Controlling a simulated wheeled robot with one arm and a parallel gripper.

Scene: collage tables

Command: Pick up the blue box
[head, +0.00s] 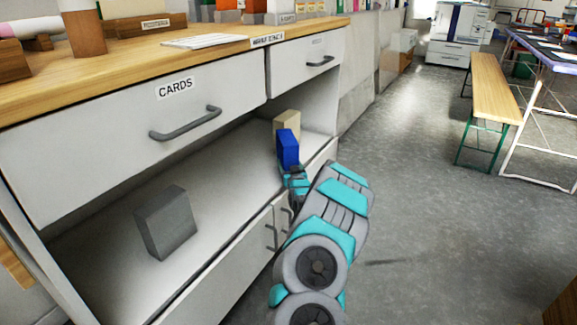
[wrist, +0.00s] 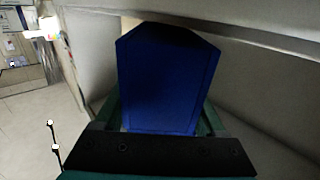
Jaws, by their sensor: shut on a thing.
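The blue box (head: 288,148) is upright at the right end of the open shelf, under the drawers. In the wrist view the blue box (wrist: 165,80) fills the middle, between the fingers. My gripper (head: 297,178) is shut on the blue box, at its lower part, reaching in from the front right. The gripper also shows in the wrist view (wrist: 163,128), with a finger on each side of the box. I cannot tell whether the box's base touches the shelf.
A beige box (head: 287,121) stands just behind the blue box. A grey box (head: 165,222) stands on the shelf (head: 222,180) at the left. The drawer labelled CARDS (head: 130,130) hangs above. Open floor (head: 440,230) lies to the right, with a bench (head: 494,88) further back.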

